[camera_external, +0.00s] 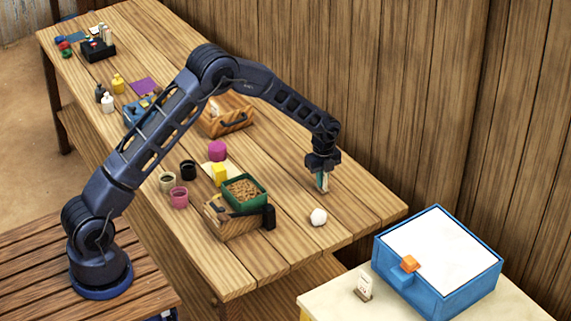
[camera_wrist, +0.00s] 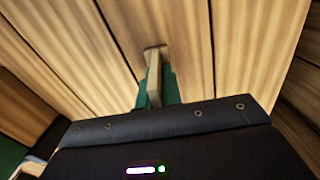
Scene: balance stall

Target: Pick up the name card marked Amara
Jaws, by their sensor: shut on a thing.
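My gripper (camera_external: 322,174) is low over the near right part of the wooden table and shut on a small upright card (camera_external: 324,184). The card looks pale with green beside it. In the wrist view the held card (camera_wrist: 154,88) shows nearly edge-on as a tan strip, with green on both sides, in front of my dark gripper body. No name can be read on it, and I cannot tell whether it touches the table. Another small card in a stand (camera_external: 363,285) stands on the pale side table; its writing is too small to read.
A white ball (camera_external: 318,217) lies just below my gripper. A wooden box (camera_external: 230,225) with a green tray (camera_external: 244,190) of brown bits stands to the left. A blue box with a white top (camera_external: 440,255) is on the side table. A plank wall rises behind.

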